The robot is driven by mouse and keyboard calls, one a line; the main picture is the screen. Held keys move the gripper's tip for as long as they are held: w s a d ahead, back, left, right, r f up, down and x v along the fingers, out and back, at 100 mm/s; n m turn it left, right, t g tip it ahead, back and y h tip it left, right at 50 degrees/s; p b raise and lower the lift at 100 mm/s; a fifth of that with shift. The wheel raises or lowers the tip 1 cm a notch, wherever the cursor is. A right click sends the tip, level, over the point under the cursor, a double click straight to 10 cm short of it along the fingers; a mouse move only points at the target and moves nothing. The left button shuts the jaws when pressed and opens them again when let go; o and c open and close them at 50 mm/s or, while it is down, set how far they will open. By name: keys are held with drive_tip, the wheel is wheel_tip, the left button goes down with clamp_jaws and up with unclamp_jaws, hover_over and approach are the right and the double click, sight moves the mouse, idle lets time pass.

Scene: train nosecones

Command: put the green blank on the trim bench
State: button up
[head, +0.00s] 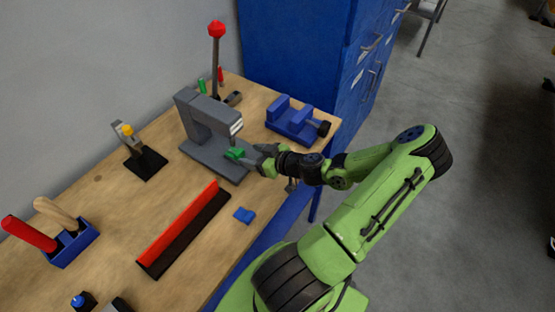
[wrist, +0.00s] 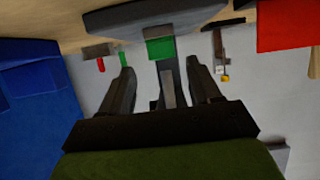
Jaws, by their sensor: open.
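The green blank (head: 234,153) is a small block at the grey press (head: 205,125), over its base and below its overhanging head. In the wrist view the green blank (wrist: 160,48) shows beyond my fingertips, roughly centred between them. My gripper (head: 257,157) is open and empty, close to the blank on its right side.
A blue vise (head: 292,122) stands behind my gripper. A blue cabinet (head: 300,50) stands beyond the bench.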

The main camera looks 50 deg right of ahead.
drive_tip(key=v, duration=1.1)
drive_tip(key=w+a+r+n+g+y, duration=0.2)
drive_tip(key=w+a+n+g+y, duration=0.1)
drive_tip(key=a+g, duration=0.8)
drive_tip(key=s+a+r+m+t+h, duration=0.1)
drive_tip(key=s+a+r, duration=0.2)
drive_tip(key=a+r, duration=0.4)
drive_tip(key=s+a+r+m+t+h, duration=0.2)
drive_tip(key=s+a+r, duration=0.2)
drive_tip(key=a+r, duration=0.4)
drive_tip(key=shift+a+r, duration=0.3)
drive_tip(key=shift+r, duration=0.15)
